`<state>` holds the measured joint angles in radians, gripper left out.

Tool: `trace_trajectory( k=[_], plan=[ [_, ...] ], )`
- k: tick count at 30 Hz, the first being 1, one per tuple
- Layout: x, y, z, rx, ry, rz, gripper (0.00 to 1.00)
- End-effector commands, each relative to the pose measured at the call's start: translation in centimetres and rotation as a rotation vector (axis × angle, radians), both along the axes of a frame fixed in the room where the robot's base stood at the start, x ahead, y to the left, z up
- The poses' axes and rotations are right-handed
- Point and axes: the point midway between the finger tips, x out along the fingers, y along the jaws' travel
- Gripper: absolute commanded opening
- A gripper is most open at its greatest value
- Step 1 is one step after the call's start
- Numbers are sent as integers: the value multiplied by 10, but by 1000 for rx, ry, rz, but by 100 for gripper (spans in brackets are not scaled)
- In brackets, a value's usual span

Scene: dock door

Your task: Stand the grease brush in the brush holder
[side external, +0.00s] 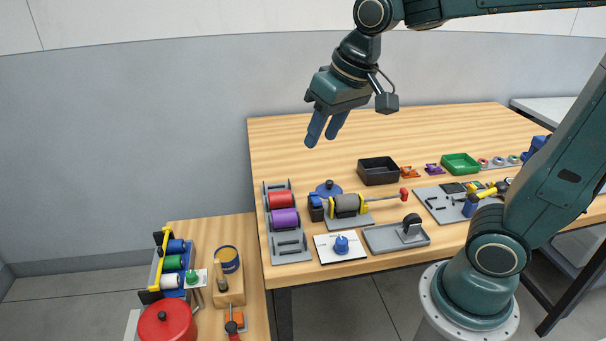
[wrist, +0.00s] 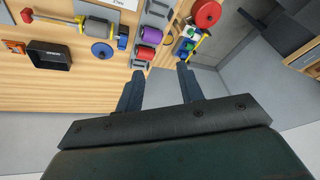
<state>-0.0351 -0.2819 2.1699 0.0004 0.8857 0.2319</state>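My gripper (side external: 322,138) is open and empty, high above the back left of the main table, with its two fingers apart. It also shows open in the wrist view (wrist: 160,72), with nothing between the fingers. On the low side table at the lower left, a small tan-handled item (side external: 221,280) that may be the grease brush is at a wooden block (side external: 232,296), which may be the brush holder. A blue and yellow tin (side external: 227,261) is beside them. These parts are too small to identify surely. My gripper is far from them.
The side table carries a red pot (side external: 167,323) and a yellow-handled rack of coloured rolls (side external: 172,264). The main table has a grey rack with red and purple rolls (side external: 284,217), a roller (side external: 346,205), a black bin (side external: 378,171) and a green bin (side external: 460,163). Its back is clear.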

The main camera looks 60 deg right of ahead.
Motion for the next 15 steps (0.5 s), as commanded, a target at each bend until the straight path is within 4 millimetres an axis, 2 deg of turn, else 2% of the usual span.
trace_trajectory(
  k=[1, 9, 15],
  plan=[
    [-14, -2, 2, -6, -15, 13, 38],
    [-77, -7, -2, -50, -76, 101, 38],
    [-111, -10, -12, -80, -111, 151, 38]
  ],
)
